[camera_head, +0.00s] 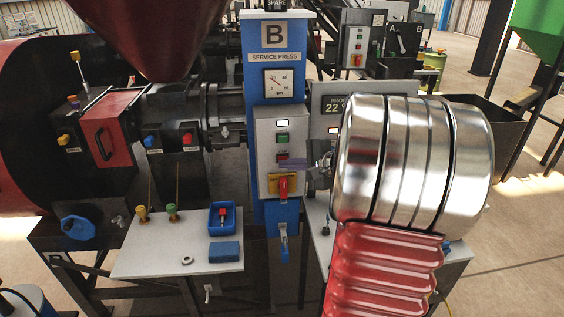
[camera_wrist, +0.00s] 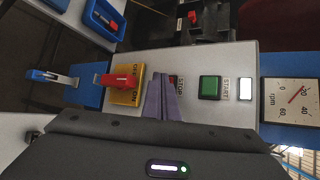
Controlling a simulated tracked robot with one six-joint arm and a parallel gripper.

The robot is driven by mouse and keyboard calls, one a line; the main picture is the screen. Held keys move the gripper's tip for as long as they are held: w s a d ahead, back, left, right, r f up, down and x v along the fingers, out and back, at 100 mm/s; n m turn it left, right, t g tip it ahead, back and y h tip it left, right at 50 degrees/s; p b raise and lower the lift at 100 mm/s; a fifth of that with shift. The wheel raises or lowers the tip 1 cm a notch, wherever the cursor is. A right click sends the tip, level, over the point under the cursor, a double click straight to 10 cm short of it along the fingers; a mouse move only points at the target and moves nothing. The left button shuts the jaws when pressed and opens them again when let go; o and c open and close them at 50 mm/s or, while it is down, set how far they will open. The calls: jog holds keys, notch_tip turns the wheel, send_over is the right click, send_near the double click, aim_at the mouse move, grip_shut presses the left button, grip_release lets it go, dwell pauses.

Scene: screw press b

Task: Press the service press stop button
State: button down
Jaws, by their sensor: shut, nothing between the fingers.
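The service press control box (camera_head: 268,135) is on a blue column. Its red stop button (camera_head: 282,156) sits below the green start button (camera_head: 282,138). My gripper (camera_head: 291,163) is shut and empty, its purple fingers pointing at the box just at the stop button. The green start button (camera_wrist: 210,87) is clear to the right. I cannot tell whether the fingertips touch the stop button.
A red-handled switch on a yellow plate (camera_head: 283,184) lies just below the stop button, close to the fingers. A white indicator (camera_head: 282,123) and an rpm gauge (camera_head: 279,83) are above. A blue-handled valve (camera_head: 284,250) hangs below. A side table (camera_head: 160,255) holds a blue tray (camera_head: 222,230).

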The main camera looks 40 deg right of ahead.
jog(key=shift+s, duration=0.1)
jog(key=shift+s+a, duration=0.5)
jog(key=shift+s, duration=0.1)
jog(key=s+a, duration=0.1)
jog(key=s, duration=0.1)
jog(key=s+a, duration=0.1)
jog(key=s, duration=0.1)
jog(key=shift+a, duration=0.4)
jog(key=shift+s, duration=0.1)
dwell(0.8)
